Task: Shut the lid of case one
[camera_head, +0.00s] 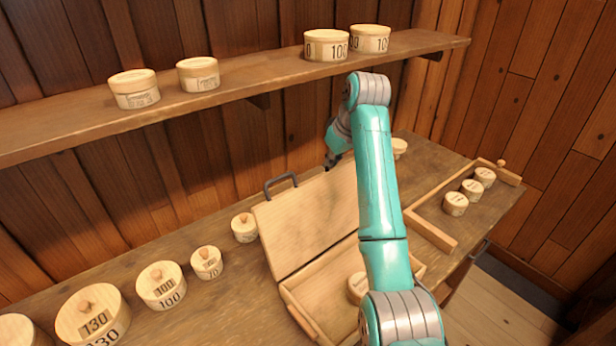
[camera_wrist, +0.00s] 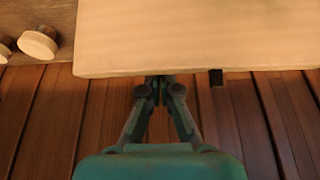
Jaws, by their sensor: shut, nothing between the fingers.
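A pale wooden case stands on the bench in the head view, its lid (camera_head: 305,222) raised and leaning back from the open box (camera_head: 305,298). A dark handle (camera_head: 281,181) is at the lid's upper edge. I cannot read a number on this case. A round spool (camera_head: 356,287) sits in the box, partly hidden by my arm. My gripper (camera_head: 331,160) is at the far side of the lid, near its top right edge. In the wrist view my gripper (camera_wrist: 158,88) is shut and empty, its tips by the edge of the pale lid (camera_wrist: 200,38); contact is unclear.
Several labelled spools (camera_head: 161,286) line the bench's left side. A wooden tray (camera_head: 432,232) with small spools (camera_head: 456,204) is at the right. A shelf (camera_head: 250,88) with round boxes (camera_head: 326,45) runs above the bench. A plank wall (camera_head: 215,160) stands close behind.

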